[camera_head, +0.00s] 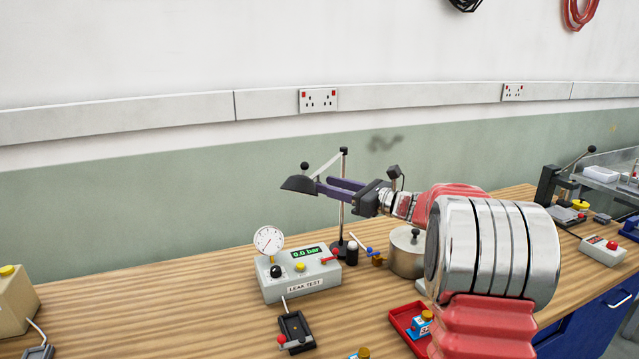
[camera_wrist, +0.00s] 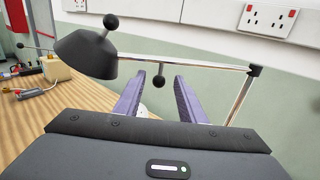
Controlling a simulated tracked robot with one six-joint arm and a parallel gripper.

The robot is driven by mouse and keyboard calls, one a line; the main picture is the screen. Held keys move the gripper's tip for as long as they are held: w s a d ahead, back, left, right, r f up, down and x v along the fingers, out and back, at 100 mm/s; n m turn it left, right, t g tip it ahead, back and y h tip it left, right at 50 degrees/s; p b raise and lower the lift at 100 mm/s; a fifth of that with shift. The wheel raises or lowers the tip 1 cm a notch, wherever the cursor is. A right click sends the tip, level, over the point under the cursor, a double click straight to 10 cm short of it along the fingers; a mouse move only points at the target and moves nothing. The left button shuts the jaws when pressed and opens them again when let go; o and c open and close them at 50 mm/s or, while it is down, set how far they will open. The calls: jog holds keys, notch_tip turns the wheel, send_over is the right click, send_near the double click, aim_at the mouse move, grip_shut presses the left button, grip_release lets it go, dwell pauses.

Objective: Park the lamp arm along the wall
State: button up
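The lamp has a black shade (camera_head: 298,184) with a ball knob (camera_head: 305,166) on top. Its thin arm (camera_head: 327,163) runs from the shade to the top of an upright metal post (camera_head: 342,205) at the back of the bench. In the wrist view the shade (camera_wrist: 87,54) is at upper left and the arm (camera_wrist: 200,66) crosses to the post at right. A small black knob (camera_wrist: 158,81) hangs below the arm. My gripper (camera_head: 320,184) is open beside the shade. In the wrist view its purple fingers (camera_wrist: 157,88) appear either side of the hanging knob; depth is unclear.
The leak test box (camera_head: 300,274) with its gauge (camera_head: 269,240) stands below my gripper. A metal pot (camera_head: 407,252) and red tray (camera_head: 408,318) are to its right. The green and white wall (camera_head: 150,195) runs behind the bench. Bare wood (camera_head: 130,305) lies at left.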

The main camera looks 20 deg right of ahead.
jog(key=shift+x, duration=2.2)
grip_shut()
jog(key=shift+s+d, duration=0.1)
jog(key=shift+d, duration=0.15)
